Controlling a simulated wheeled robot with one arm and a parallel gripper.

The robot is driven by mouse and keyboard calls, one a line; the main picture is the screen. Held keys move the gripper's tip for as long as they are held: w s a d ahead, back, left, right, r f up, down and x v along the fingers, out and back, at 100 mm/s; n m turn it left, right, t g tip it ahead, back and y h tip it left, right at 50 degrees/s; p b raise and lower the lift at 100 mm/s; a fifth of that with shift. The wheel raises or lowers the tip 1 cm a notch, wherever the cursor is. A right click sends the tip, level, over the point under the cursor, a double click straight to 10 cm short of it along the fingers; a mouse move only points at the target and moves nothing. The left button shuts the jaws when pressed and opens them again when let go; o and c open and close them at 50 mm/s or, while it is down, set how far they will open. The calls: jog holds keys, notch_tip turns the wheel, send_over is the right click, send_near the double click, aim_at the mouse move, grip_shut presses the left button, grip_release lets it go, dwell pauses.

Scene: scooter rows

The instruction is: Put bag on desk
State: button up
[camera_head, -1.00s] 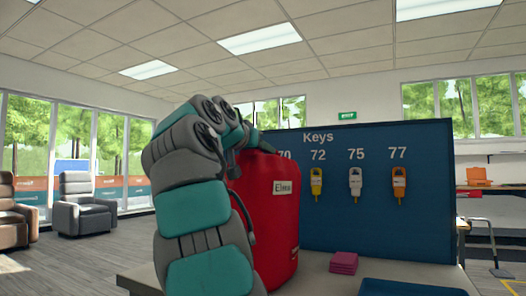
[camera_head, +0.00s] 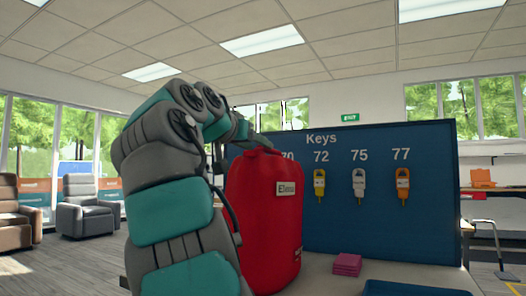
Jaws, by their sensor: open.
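The red bag (camera_head: 262,212) stands upright on the light desk top (camera_head: 318,284) and carries a white name label. My arm passes in front of its left side. My gripper (camera_head: 262,143) is at the bag's top, open, with its fingers mostly hidden by my arm and small in the view. I cannot tell whether it touches the bag.
A blue key board (camera_head: 430,210) with several tagged keys stands behind the bag. A pink stack of notes (camera_head: 347,264) and a blue tray or mat (camera_head: 415,288) lie to the right on the desk. Armchairs (camera_head: 88,208) stand far left, with open floor before them.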

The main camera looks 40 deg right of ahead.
jog(key=v, duration=0.6)
jog(key=shift+s+a, duration=0.15)
jog(key=shift+a, duration=0.05)
